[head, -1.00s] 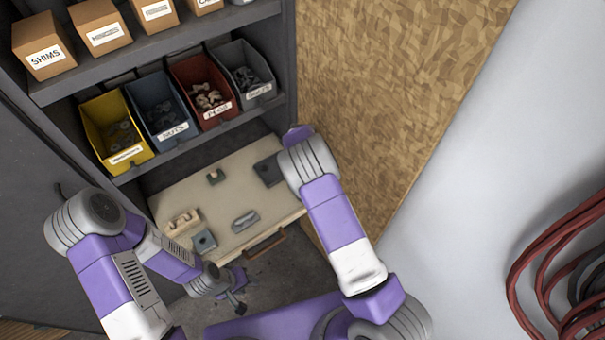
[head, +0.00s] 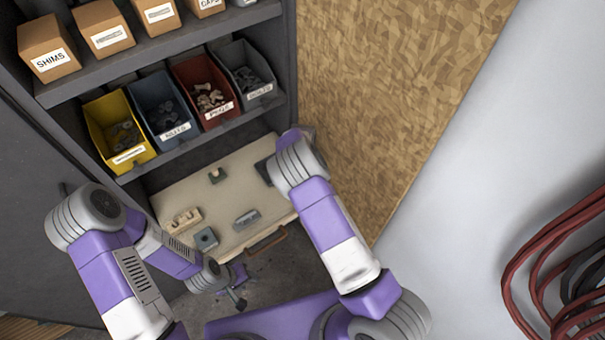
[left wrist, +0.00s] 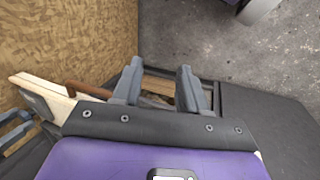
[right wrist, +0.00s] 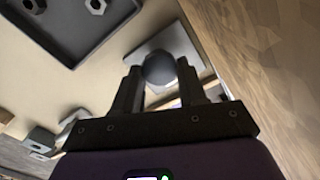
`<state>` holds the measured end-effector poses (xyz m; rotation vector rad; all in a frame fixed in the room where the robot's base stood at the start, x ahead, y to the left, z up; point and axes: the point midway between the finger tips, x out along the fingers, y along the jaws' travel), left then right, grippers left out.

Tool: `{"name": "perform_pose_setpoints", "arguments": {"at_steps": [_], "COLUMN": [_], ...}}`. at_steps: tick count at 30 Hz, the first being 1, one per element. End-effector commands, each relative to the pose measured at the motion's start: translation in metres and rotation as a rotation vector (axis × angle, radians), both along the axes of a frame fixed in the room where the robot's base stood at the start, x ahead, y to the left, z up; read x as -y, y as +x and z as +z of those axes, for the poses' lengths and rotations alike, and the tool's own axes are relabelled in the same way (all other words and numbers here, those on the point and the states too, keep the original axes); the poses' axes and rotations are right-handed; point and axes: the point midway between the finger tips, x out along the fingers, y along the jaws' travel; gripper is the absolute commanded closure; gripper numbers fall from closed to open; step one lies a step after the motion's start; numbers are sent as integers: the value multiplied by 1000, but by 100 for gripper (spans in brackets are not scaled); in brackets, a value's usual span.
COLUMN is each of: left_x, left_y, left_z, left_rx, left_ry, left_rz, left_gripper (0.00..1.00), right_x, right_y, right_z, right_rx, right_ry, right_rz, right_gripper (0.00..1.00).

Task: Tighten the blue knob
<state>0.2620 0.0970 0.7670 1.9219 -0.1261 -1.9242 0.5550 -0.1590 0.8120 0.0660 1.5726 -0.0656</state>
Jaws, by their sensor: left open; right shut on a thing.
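A round, dark blue-grey knob (right wrist: 160,66) shows in the right wrist view, in front of a pale square plate (right wrist: 168,40). Its colour looks dull in the shade. My right gripper (right wrist: 158,76) has its two fingers on either side of the knob and is shut on it. In the head view my right arm hides the knob and the right fingers. My left gripper (head: 238,290) hangs low, in front of the board's near edge, and is empty. The left wrist view shows its two fingers (left wrist: 158,86) standing apart, with nothing between them.
A pale board (head: 222,190) with small fittings and a brown handle (head: 266,243) sits under the shelf. Yellow (head: 117,128), blue, red and grey bins stand above it. A chipboard wall (head: 370,100) rises close on the right. A dark tray (right wrist: 75,30) holds nuts.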

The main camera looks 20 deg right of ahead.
Motion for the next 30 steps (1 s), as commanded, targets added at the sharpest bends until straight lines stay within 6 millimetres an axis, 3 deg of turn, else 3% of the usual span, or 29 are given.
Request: {"name": "perform_pose_setpoints", "arguments": {"at_steps": [20,21,26,30], "left_x": [0,0,0,0], "left_y": [0,0,0,0], "left_z": [1,1,1,1], "left_rx": [0,0,0,0], "left_ry": [0,0,0,0], "left_rz": [0,0,0,0], "left_gripper": [57,57,57,57], "right_x": [1,1,0,0], "right_y": [4,4,3,2], "right_z": [5,5,4,2], "right_rx": [14,14,10,6], "right_ry": [-2,-2,-1,-1], "right_rz": [-66,-66,-66,-66], "right_gripper": [89,57,33,33]}}
